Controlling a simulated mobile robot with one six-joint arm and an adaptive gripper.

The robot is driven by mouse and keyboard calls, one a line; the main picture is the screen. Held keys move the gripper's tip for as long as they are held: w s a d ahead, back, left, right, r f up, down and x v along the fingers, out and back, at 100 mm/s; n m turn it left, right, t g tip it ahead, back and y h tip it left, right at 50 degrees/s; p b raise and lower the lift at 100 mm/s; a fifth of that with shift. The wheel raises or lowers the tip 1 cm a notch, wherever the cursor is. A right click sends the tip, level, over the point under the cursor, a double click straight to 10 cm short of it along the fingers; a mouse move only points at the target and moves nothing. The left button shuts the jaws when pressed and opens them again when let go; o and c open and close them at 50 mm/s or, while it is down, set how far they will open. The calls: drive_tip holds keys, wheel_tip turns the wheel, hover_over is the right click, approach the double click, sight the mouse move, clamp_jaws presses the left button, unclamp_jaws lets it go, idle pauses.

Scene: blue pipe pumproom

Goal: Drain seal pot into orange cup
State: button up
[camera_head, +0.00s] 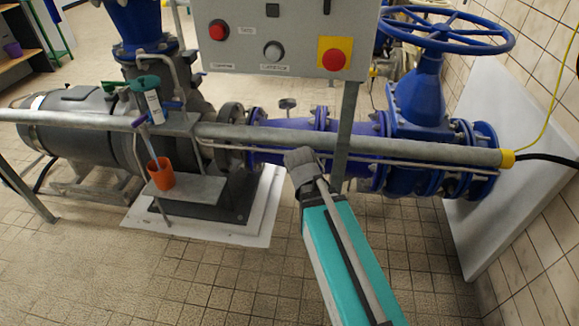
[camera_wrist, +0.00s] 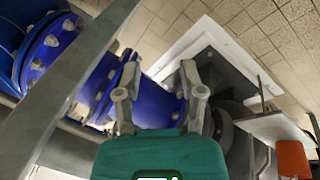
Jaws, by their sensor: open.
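The orange cup (camera_head: 160,174) stands upright on a small grey shelf (camera_head: 186,190) at the left in the head view. The seal pot (camera_head: 154,106) is a small pale cylinder with a green top, mounted above the cup. A thin pale-blue line, a stream or tube, runs from below it down to the cup. A blue handle (camera_head: 171,106) sits beside the pot. My gripper (camera_head: 300,158) is in front of the blue pipe, well right of the cup. In the wrist view my gripper (camera_wrist: 160,62) is open and empty; the cup (camera_wrist: 292,158) shows at lower right. The cup's inside is unclear.
A grey horizontal rail (camera_head: 270,137) crosses between my gripper and the pump pipework. A grey control box (camera_head: 283,38) with red buttons hangs above on a post. A large blue handwheel valve (camera_head: 425,90) stands at right. The tiled floor in front is clear.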

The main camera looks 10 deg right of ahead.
drive_tip(key=s+m, duration=0.1)
drive_tip(key=s+m+g+y, duration=0.1)
drive_tip(key=s, duration=0.1)
drive_tip(key=s+m+g+y, duration=0.1)
drive_tip(key=s, duration=0.1)
drive_tip(key=shift+s+a+f+m, duration=0.1)
drive_tip(key=shift+s+f+m, duration=0.05)
drive_tip(key=shift+f+m, duration=0.2)
